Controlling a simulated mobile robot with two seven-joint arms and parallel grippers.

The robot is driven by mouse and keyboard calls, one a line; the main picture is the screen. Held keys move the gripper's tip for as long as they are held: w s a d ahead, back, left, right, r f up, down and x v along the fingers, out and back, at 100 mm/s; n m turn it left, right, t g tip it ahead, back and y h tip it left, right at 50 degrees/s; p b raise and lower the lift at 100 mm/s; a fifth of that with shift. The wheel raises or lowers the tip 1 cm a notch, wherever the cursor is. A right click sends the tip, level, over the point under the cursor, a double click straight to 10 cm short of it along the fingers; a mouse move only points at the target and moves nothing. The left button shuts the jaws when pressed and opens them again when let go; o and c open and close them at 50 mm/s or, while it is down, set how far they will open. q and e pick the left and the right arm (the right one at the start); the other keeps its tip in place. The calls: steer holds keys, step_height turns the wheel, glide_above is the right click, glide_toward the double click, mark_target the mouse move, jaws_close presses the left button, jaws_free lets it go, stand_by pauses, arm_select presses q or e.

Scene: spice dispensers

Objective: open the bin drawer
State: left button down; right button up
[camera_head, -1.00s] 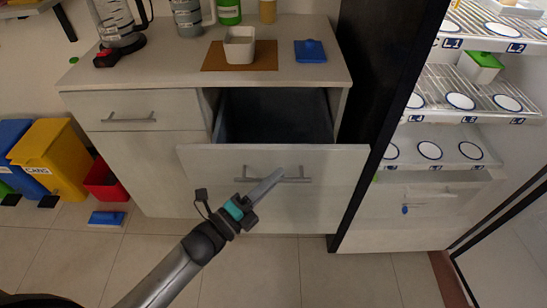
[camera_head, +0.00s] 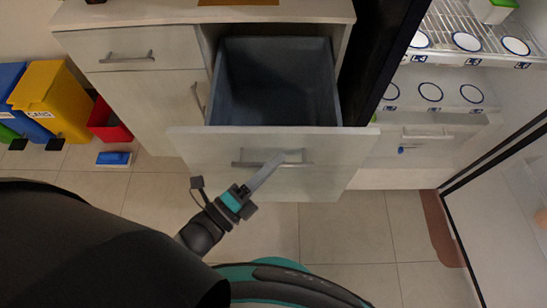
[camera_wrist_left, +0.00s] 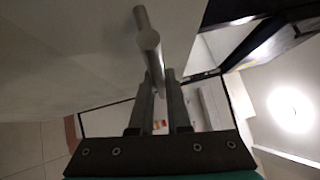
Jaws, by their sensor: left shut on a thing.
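The bin drawer (camera_head: 215,143) is pulled out from the counter cabinet, with its pale front facing me. A dark grey bin (camera_head: 275,82) sits inside it and its open top shows. My left gripper (camera_head: 275,160) is shut on the bar handle (camera_head: 298,163) of the drawer front. In the left wrist view the two fingers (camera_wrist_left: 160,92) lie on either side of the metal handle (camera_wrist_left: 148,38). My right gripper is not in view.
A yellow bin (camera_head: 50,98), a blue bin and a red box (camera_head: 108,122) stand on the floor at left. A blue dustpan-like item (camera_head: 113,158) lies before them. A shelved fridge (camera_head: 430,90) stands at right. Tiled floor in front is partly clear.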

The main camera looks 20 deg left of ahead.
arm_select(q)
steer(key=c, duration=0.9)
jaws_free()
steer(key=v, duration=1.5)
steer(key=shift+s, duration=0.15)
